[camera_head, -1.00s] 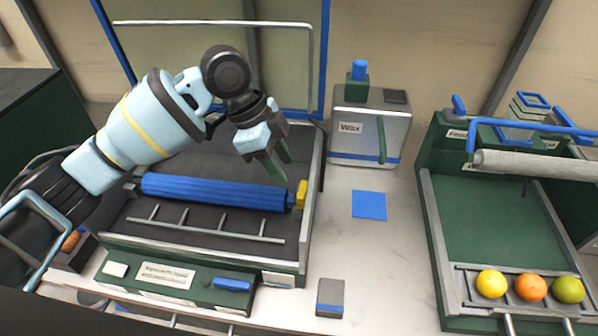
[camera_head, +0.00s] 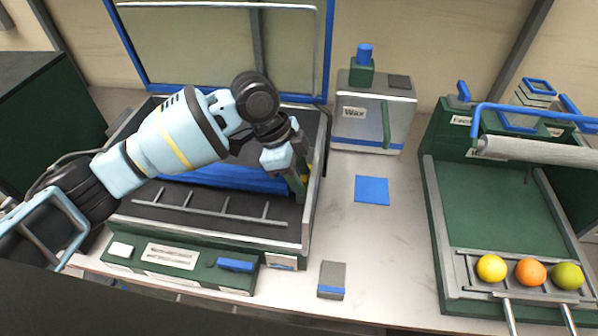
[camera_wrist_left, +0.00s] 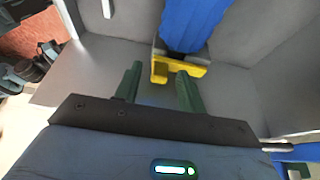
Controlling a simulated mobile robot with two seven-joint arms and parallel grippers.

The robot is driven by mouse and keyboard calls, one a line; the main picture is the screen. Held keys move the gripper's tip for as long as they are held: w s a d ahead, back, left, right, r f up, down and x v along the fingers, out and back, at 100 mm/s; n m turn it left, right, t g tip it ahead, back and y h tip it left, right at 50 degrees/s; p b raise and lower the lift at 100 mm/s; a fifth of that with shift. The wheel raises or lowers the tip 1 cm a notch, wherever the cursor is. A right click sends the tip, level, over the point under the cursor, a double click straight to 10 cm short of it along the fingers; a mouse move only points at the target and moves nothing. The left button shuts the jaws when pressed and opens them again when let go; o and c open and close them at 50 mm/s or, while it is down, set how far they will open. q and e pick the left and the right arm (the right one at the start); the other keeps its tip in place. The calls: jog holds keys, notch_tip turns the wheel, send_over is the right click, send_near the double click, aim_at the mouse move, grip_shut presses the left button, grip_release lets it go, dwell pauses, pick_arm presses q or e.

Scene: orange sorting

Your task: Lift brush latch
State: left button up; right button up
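The brush latch is a yellow piece at the right end of the blue brush roller (camera_head: 235,178). In the left wrist view the yellow latch (camera_wrist_left: 180,69) sits at the end of the blue roller (camera_wrist_left: 192,24). My left gripper (camera_head: 301,184) is at the right end of the roller, over the latch, and mostly hides it in the head view. In the left wrist view its two green fingers (camera_wrist_left: 157,84) are apart with nothing between the tips, and the latch lies just beyond them. My right gripper is not in view.
The roller lies in a dark tray with a metal rim (camera_head: 315,190) close to my left fingers. A wax dispenser (camera_head: 372,118), a blue square (camera_head: 372,190) and a small grey block (camera_head: 332,279) stand to the right. A green tray (camera_head: 500,210) holds three fruits farther right.

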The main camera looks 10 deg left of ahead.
aim_at(307, 176)
pick_arm(q)
jog(key=shift+c, duration=0.3)
grip_shut()
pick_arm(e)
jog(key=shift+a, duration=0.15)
